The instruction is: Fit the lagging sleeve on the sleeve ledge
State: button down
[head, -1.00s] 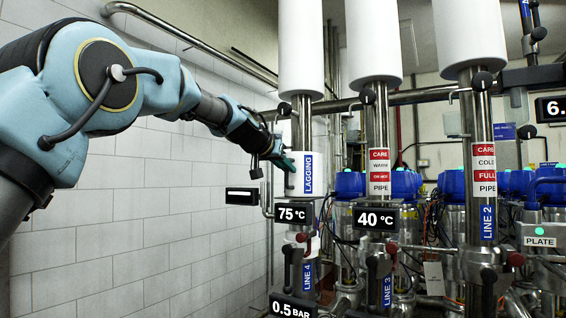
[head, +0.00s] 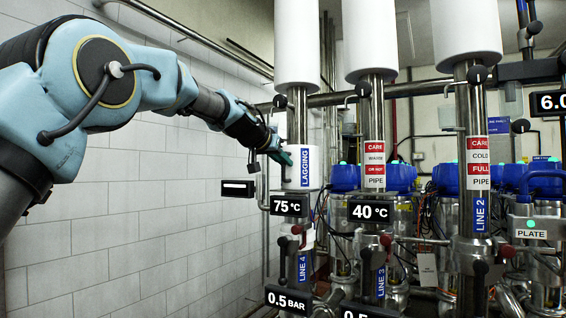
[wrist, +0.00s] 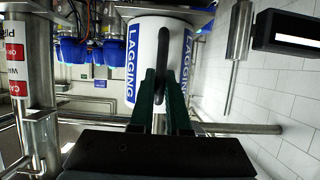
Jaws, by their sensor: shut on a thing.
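The lagging sleeve (head: 311,171) is a white cylinder with a blue LAGGING label. It is upright around the Line 4 pipe, above the 75 °C display. My gripper (head: 284,158) is at its left side, its green fingers shut on the sleeve's dark handle (wrist: 161,50). The wrist view looks upside down and shows the white sleeve (wrist: 147,78) behind the fingers, with two LAGGING labels. A grey ledge-like edge (wrist: 203,17) lies at the sleeve's lower end there. I cannot tell whether the sleeve rests on it.
The Line 3 pipe (head: 374,120) stands to the right. A horizontal pipe (head: 420,88) crosses above. A white tiled wall (head: 140,190) is on the left.

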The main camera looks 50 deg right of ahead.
jog(key=shift+f, duration=0.25)
jog(key=c, duration=1.2)
grip_release()
jog(key=shift+d, duration=0.1)
jog(key=o, duration=0.4)
